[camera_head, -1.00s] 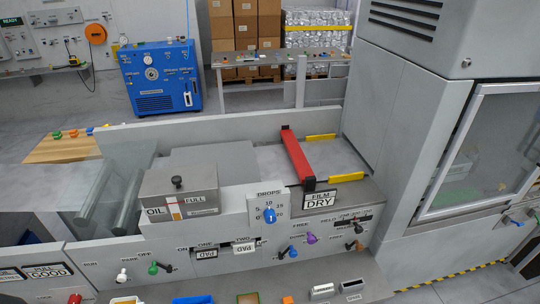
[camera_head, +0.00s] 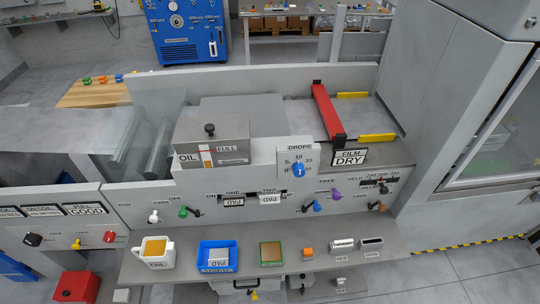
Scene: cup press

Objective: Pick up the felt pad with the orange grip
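A small object with an orange top (camera_head: 308,253) sits on the grey front shelf (camera_head: 190,272) of the machine, right of centre. It looks like the felt pad with the orange grip; its underside is too small to make out. It stands apart from its neighbours, with nothing on it. Neither of my grippers shows in the head view.
Left of it on the shelf are a green-rimmed tray (camera_head: 271,253), a blue tray (camera_head: 217,256) and a white container with orange contents (camera_head: 156,252). To its right are a pale block (camera_head: 342,245) and a dark-slotted block (camera_head: 370,243). Coloured knobs line the panel behind.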

